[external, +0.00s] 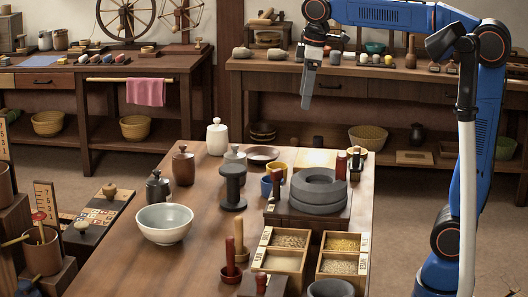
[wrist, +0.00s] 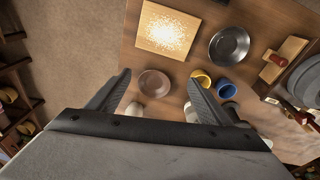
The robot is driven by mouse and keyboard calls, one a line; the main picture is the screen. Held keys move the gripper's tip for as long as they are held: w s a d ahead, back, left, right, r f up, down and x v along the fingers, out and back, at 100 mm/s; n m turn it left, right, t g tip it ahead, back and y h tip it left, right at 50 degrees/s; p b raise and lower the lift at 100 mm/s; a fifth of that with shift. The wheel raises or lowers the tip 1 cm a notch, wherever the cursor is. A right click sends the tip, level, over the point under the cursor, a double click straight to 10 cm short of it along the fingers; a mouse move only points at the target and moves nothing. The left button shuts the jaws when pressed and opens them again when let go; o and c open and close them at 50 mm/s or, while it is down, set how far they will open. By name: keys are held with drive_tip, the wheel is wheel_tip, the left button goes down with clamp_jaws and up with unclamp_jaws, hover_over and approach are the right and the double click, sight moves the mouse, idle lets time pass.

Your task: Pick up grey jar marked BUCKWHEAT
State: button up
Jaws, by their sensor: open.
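A grey lidded jar (external: 235,158) stands upright on the wooden table, between a white jar (external: 217,138) and a dark spool-shaped stand (external: 232,188); no lettering on it is readable. In the wrist view, a pale grey piece beside the right finger (wrist: 190,113) may be this jar, mostly hidden by the finger. My gripper (external: 307,98) is raised above the far right end of the table, to the right of the jar and apart from it. In the wrist view my gripper (wrist: 160,78) has its fingers spread, with nothing held between them.
A brown jar (external: 183,167) and a dark jar (external: 158,189) stand left of the grey one. A reddish-brown dish (external: 262,154), yellow and blue mugs (wrist: 225,89) and a stacked quern stone (external: 318,188) stand to its right. A pale bowl (external: 164,224) sits nearer.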

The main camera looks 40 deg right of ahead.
drive_tip(key=w+a+r+n+g, duration=0.1)
drive_tip(key=w+a+r+n, duration=0.15)
drive_tip(key=a, duration=0.85)
drive_tip(key=n+h, duration=0.1)
drive_tip(key=n, duration=0.3)
hover_over(235, 145)
drive_tip(key=shift+g, duration=0.3)
wheel_tip(235, 145, down, 12)
drive_tip(key=shift+r, duration=0.1)
drive_tip(key=shift+w+d+f, duration=0.1)
drive_tip(key=shift+w+f, duration=0.05)
drive_tip(key=shift+f, duration=2.65)
drive_tip(key=shift+c, duration=0.3)
drive_tip(key=c, duration=1.3)
drive_tip(key=shift+c, duration=0.2)
drive_tip(key=shift+r, duration=0.15)
